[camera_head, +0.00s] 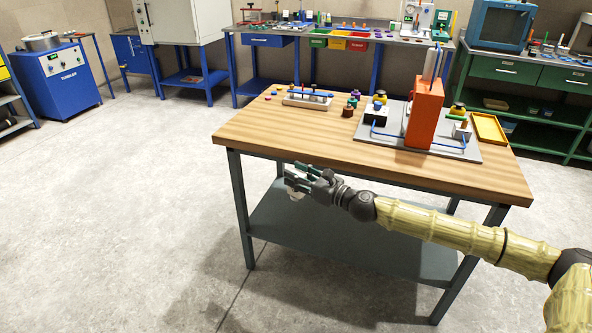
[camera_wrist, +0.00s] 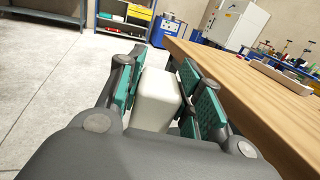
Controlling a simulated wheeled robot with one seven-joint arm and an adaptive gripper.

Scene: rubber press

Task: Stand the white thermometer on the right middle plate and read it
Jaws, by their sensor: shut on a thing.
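My gripper (camera_head: 298,181) is out in front of the near left side of the wooden table, at the end of my arm. In the wrist view my gripper (camera_wrist: 165,85) is shut on a white block-shaped thing (camera_wrist: 158,98), which looks like the white thermometer. Its face and any reading are hidden. A little of the white thermometer (camera_head: 296,195) shows below the fingers in the head view. On the table, an orange upright press (camera_head: 424,115) stands on a grey base board (camera_head: 375,148). I cannot make out the right middle plate.
The wooden table (camera_head: 290,135) also bears a rack of small items (camera_head: 307,98), dark knobs and a yellow tray (camera_head: 489,128) at the right. Its near left top is clear. Benches and a blue tumbler machine (camera_head: 62,72) stand behind, with open floor at left.

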